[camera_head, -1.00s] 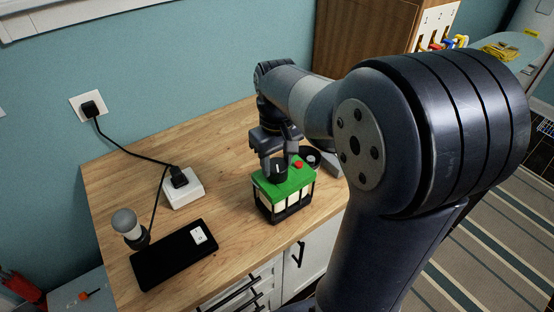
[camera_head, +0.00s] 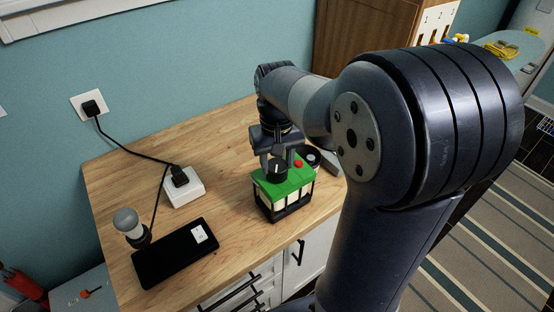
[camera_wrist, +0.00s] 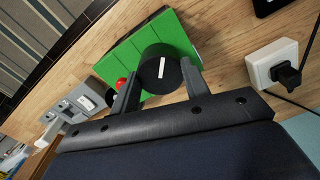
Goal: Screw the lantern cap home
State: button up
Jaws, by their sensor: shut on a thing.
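The lantern (camera_head: 285,195) stands upright on the wooden counter, with a green top, pale side panes, a dark frame and a red button (camera_head: 298,163). Its round black cap (camera_head: 277,171) sits at the green top and bears a white line. In the wrist view the cap (camera_wrist: 158,72) lies between my two fingers, over the green top (camera_wrist: 185,40). My gripper (camera_head: 274,157) is shut on the cap from above. The cap's underside and thread are hidden, so I cannot tell how tightly it is seated.
A dark round object (camera_head: 313,156) stands close behind the lantern at right. A white adapter box (camera_head: 184,190) with a black plug and cord, a grey-headed lamp-like object (camera_head: 126,221) and a flat black slab (camera_head: 175,257) are at left. The counter (camera_head: 225,215) between slab and lantern is clear.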

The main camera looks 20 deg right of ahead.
jog(key=shift+m, duration=1.4)
jog(key=shift+p, duration=0.3)
jog(key=shift+m, duration=1.5)
jog(key=shift+p, duration=0.3)
jog(key=shift+m, duration=1.5)
jog(key=shift+p, duration=0.3)
jog(key=shift+f+m, duration=0.1)
jog(key=shift+m, duration=1.4)
jog(key=shift+m+p, duration=0.45)
jog(key=shift+m, duration=1.05)
